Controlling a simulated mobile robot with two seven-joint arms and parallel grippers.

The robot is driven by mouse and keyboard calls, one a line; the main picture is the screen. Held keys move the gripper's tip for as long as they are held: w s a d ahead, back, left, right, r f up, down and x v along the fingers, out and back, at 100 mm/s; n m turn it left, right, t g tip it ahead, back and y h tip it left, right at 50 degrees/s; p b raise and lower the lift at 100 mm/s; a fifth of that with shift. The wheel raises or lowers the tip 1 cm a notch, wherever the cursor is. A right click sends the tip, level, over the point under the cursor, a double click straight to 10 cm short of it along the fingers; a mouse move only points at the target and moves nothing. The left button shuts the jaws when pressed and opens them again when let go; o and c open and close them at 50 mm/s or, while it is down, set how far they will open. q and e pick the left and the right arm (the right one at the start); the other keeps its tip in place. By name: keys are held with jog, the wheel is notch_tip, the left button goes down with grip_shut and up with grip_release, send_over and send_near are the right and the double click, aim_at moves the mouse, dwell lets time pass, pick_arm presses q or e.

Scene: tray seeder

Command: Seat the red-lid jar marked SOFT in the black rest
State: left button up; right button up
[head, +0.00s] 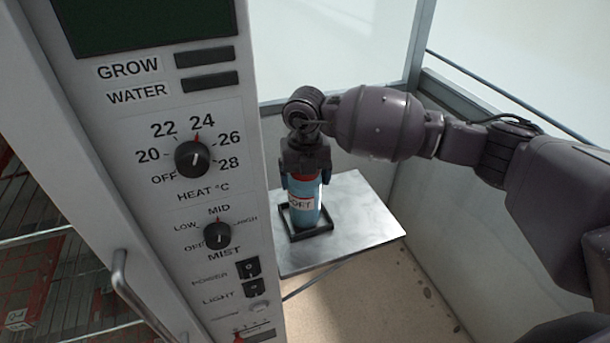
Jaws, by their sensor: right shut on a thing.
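The jar (304,211) is a blue cylinder with a white label on which red letters, partly hidden, look like SOFT. It stands about upright on the small metal table. The black rest (313,236) is a square frame on the table around the jar's foot. The jar's lower end appears inside the frame; I cannot tell whether it touches the bottom. My left gripper is not in view.
A tall white control panel (220,275) with dials and switches stands close on the left and hides the table's left side. The metal table (365,215) is bare to the right of the rest. Pale walls enclose the table behind and to the right.

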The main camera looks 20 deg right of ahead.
jog(key=shift+f, duration=0.4)
jog(key=o, duration=1.6)
